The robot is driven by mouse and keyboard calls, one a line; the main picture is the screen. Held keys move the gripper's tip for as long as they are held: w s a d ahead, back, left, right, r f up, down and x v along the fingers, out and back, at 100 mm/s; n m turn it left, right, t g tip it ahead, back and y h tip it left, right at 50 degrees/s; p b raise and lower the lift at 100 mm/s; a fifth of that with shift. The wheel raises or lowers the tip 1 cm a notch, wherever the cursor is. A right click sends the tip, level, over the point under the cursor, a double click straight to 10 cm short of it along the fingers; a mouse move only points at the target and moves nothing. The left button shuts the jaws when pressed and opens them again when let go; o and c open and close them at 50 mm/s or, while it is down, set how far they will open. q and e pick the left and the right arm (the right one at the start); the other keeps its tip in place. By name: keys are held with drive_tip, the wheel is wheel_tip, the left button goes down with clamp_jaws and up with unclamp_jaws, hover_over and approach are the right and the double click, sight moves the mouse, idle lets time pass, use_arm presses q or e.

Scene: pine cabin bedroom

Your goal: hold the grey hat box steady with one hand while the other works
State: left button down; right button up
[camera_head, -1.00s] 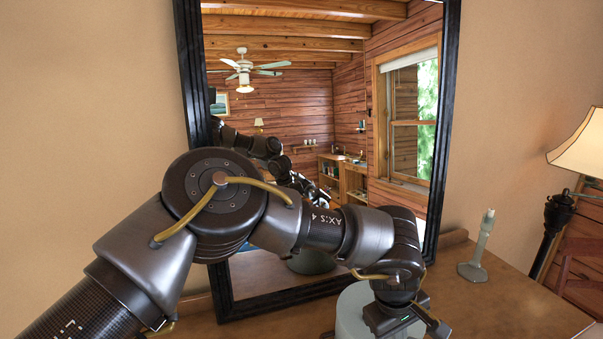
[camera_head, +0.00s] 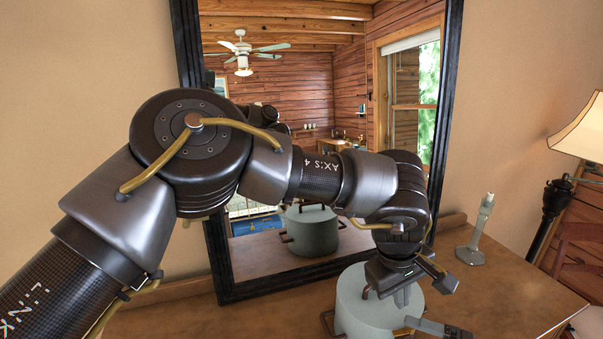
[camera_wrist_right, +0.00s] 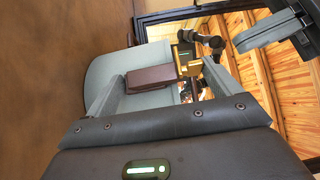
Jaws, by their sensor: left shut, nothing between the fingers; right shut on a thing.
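The grey hat box (camera_head: 355,305) stands on the brown dresser top in front of the mirror, with brown handles on its sides. My left gripper (camera_head: 403,298) is shut and empty, pointing down over the lid's right part; I cannot tell whether it touches. My right gripper (camera_head: 425,325) shows only partly at the bottom edge in the head view. In the right wrist view, the right gripper's fingers (camera_wrist_right: 150,88) are shut on a brown handle (camera_wrist_right: 150,79) of the hat box (camera_wrist_right: 110,68). The box's lower front is cut off in the head view.
The black-framed mirror (camera_head: 215,265) leans behind the box and reflects the box and room. A pale grey stand-like object (camera_head: 478,240) is on the dresser (camera_head: 510,295) to the right. A lamp (camera_head: 580,135) stands farther right. The dresser's right side is mostly clear.

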drive_tip(key=shift+s+f, duration=0.1)
drive_tip(key=o, duration=1.1)
drive_tip(key=shift+c, duration=0.2)
drive_tip(key=v, duration=1.2)
drive_tip(key=shift+a, duration=0.1)
